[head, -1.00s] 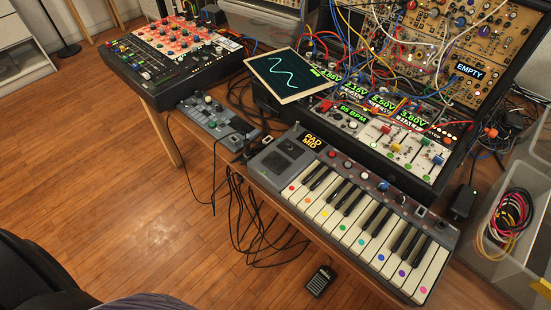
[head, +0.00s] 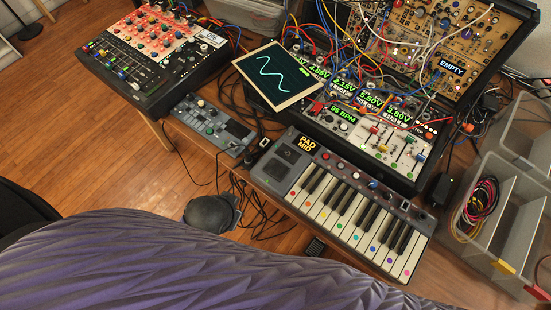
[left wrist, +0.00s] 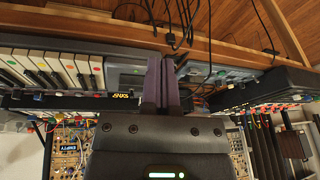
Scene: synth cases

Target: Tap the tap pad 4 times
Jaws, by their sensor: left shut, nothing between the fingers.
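I take this to be the tap pad. In the left wrist view, my left gripper (left wrist: 160,58) has its dark purple fingers together and empty, in front of the keyboard's grey end panel (left wrist: 122,77). The fingers hide part of that end, and I cannot tell whether they touch it. In the head view the left fingers do not show clearly. My right gripper is not in view.
A mixer (head: 150,55) and a small grey device (head: 211,125) stand to the left. A tilted screen (head: 277,76) and a cabled modular rack (head: 400,60) stand behind the keyboard. Clear bins (head: 510,215) are at right. Loose cables hang below the table edge.

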